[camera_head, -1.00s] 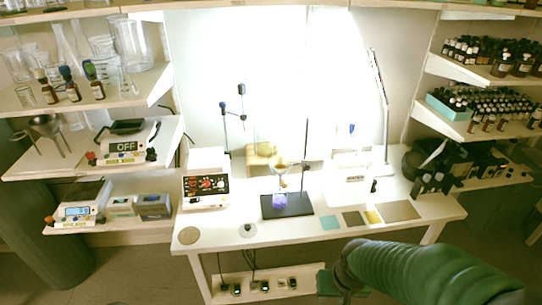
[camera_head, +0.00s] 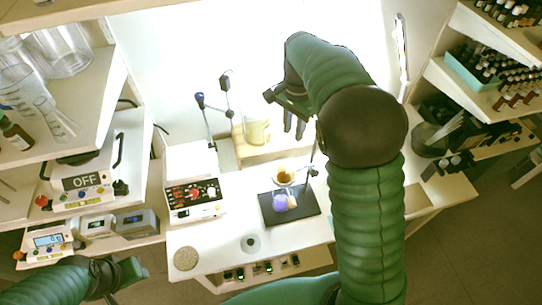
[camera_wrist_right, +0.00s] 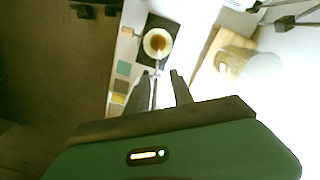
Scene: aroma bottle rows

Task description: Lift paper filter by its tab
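The paper filter (camera_head: 285,173) appears as a small tan cone in the funnel on the stand, above the dark base plate (camera_head: 308,211). A beaker with purple liquid (camera_head: 281,202) stands below it. In the right wrist view the filter (camera_wrist_right: 157,43) is a pale ring with an amber centre, beyond the fingertips. I cannot make out its tab. My right gripper (camera_head: 294,129) is open and empty, fingers down, above and behind the stand; its fingers (camera_wrist_right: 160,77) are apart in the wrist view. My left gripper (camera_head: 128,280) is low at the left, its fingers unclear.
A large glass vessel (camera_head: 257,127) stands on a wooden block behind the stand. A hotplate device (camera_head: 195,198) is to the left. A thin stand rod (camera_head: 313,158) rises beside the funnel. My right arm covers the table's right part.

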